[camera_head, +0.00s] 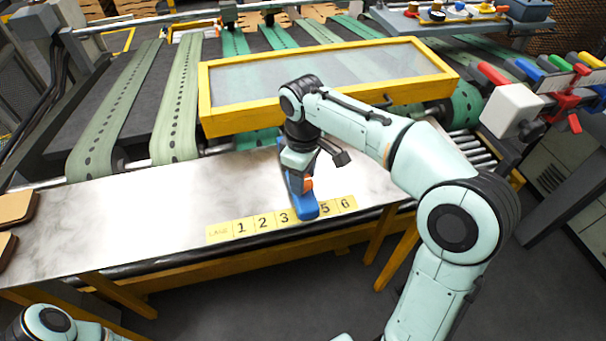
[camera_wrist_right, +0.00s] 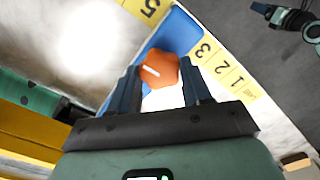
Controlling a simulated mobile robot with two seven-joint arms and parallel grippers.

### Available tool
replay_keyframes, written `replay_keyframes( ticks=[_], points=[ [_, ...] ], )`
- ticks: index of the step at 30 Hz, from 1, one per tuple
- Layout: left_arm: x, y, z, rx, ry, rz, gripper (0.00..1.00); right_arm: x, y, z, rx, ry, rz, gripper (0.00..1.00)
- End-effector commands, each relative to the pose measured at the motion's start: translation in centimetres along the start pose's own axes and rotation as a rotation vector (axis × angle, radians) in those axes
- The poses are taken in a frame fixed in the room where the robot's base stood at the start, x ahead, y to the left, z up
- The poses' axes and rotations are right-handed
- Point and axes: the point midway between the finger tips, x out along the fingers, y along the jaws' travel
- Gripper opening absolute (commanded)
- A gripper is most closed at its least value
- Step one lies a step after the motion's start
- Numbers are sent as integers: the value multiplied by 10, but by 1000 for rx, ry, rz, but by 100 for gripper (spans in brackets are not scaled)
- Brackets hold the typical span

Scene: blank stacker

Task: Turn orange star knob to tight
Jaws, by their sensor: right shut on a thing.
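The orange star knob (camera_wrist_right: 160,69) sits on a blue bar-shaped piece (camera_head: 303,204) that lies across the white table, its near end on the yellow number strip. My right gripper (camera_wrist_right: 160,88) is shut on the knob, with one dark finger on each side of it. A white line shows on top of the knob. In the head view a small orange part of the knob (camera_head: 308,184) shows beside the right gripper (camera_head: 303,184); the rest is hidden. My left arm shows only in part at the lower left, and its gripper is out of view.
The yellow number strip (camera_head: 243,228) runs along the table's front edge, with 4 covered by the blue piece. A yellow-framed clear guard (camera_head: 220,125) stands behind. Brown boards (camera_head: 16,206) lie at the far left. Colored handles (camera_head: 494,74) stand at the right. The table left of the gripper is clear.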

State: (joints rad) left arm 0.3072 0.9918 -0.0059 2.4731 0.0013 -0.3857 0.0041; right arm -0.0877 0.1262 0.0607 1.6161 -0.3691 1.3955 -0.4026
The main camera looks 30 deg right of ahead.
Motion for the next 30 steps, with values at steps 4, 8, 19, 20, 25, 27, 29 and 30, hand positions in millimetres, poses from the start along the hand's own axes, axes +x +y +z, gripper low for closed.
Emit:
replay_keyframes(
  ticks=[4,8,19,20,25,27,29,30],
  points=[
    [0,0,0,0,0,0,64,0,0,0,43,1,1,18],
    [0,0,0,0,0,0,64,0,0,0,63,1,1,18],
    [0,0,0,0,0,0,64,0,0,0,72,1,1,18],
    [0,0,0,0,0,0,64,0,0,0,72,1,1,18],
    [0,0,0,0,0,0,64,0,0,0,71,1,1,74],
    [0,0,0,0,0,0,64,0,0,0,70,1,1,74],
    [0,0,0,0,0,0,64,0,0,0,70,1,1,74],
    [0,0,0,0,0,0,64,0,0,0,70,1,0,74]
  ],
)
